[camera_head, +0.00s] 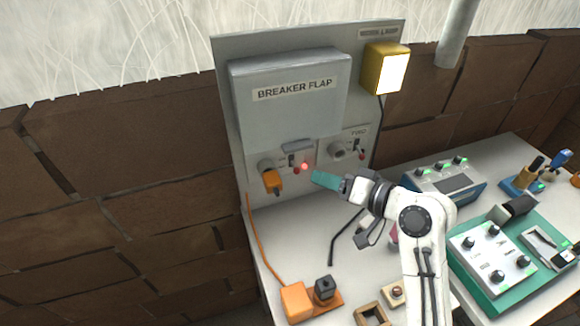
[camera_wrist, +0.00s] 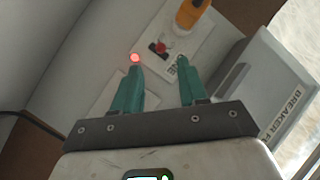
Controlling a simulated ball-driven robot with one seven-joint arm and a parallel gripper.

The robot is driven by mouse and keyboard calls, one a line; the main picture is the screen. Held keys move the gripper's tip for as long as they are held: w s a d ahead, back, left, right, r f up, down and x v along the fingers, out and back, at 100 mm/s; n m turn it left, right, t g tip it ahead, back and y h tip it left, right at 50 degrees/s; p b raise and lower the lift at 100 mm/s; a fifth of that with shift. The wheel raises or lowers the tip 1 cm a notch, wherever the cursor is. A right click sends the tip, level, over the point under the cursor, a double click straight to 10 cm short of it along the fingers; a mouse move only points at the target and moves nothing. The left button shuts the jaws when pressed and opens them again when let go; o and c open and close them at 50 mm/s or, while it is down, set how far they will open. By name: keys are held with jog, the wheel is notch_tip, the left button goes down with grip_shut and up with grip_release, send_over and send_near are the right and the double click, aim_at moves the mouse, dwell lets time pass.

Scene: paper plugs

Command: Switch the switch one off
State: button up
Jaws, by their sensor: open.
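Switch one (camera_head: 293,163) is a small dark switch with a red tip on the upright panel, below the breaker flap. In the wrist view switch one (camera_wrist: 158,48) shows ahead of the fingertips, with a label partly reading "ONE" beside it. A red light (camera_head: 304,167) glows right beside it; the light also shows in the wrist view (camera_wrist: 135,57) near the left fingertip. My gripper (camera_head: 315,178) has teal fingers and is just below and right of the switch. In the wrist view my gripper (camera_wrist: 159,64) is open and empty; any contact cannot be told.
The grey breaker flap (camera_head: 290,95) juts out above the switches. An orange plug (camera_head: 271,181) sits left of switch one. Switch two (camera_head: 360,150) is to the right. A lit yellow lamp (camera_head: 387,68) is above right. An orange block (camera_head: 298,302) and several devices crowd the table.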

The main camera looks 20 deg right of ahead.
aim_at(297, 172)
jog(key=p+x, duration=0.1)
jog(key=x, duration=0.8)
jog(key=shift+a, duration=0.1)
grip_shut()
